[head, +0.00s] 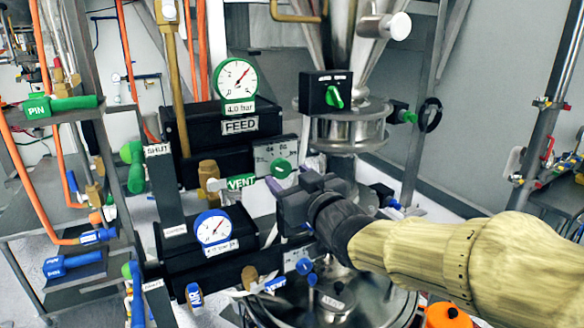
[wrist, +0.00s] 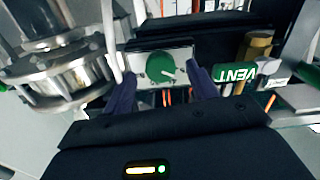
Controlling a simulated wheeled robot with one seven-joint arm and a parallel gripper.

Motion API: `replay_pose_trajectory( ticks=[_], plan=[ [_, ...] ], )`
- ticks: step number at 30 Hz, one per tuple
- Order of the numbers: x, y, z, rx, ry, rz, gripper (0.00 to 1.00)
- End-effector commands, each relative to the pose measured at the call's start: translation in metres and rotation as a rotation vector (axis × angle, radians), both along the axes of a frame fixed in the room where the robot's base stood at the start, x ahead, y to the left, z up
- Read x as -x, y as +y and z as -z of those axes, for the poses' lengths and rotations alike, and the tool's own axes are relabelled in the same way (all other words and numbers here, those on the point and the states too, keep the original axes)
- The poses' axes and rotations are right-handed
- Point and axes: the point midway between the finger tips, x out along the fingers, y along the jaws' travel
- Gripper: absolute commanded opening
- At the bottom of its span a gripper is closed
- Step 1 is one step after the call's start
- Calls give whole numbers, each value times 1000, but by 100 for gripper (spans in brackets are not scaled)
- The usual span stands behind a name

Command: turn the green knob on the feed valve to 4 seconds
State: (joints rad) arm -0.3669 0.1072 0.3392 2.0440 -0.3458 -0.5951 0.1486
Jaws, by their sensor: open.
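The green knob (head: 281,168) sits on a pale plate with small dial marks, right of the black box labelled FEED (head: 240,125). In the wrist view the knob (wrist: 160,66) is round and green, with a short white mark at its right side. The dial numbers are too small to read. My gripper (head: 287,180) is open in front of the plate. In the wrist view its two purple fingers (wrist: 163,88) stand apart, one either side of the knob, with a visible gap to it on each side. Whether the tips reach the knob's depth I cannot tell.
A green VENT tag (head: 241,183) and a brass fitting (head: 208,175) are close left of the knob. The steel sifter column (head: 345,130) stands close to the right, with a second green switch (head: 334,96) on a black box. A blue-rimmed gauge (head: 213,228) is below left.

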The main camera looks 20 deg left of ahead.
Motion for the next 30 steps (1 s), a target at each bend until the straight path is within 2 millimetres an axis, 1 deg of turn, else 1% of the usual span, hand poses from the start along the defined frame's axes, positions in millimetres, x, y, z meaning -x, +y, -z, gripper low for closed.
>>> replay_pose_trajectory(
  ticks=[3, 6, 10, 17, 20, 21, 23, 24, 30],
  plan=[
    [-10, 13, -3, 0, 1, -2, 58],
    [-15, 19, -2, -1, 1, -1, 58],
    [-18, 23, -1, 0, 0, 0, 58],
    [-18, 23, 0, -1, -1, 0, 58],
    [-18, 23, 0, 0, 0, 0, 40],
    [-18, 23, 0, 0, 0, 0, 33],
    [-18, 23, 0, 0, 0, 0, 21],
    [-18, 23, 0, 0, 0, 0, 13],
    [-18, 22, 0, -4, 5, 1, 13]
  ],
)
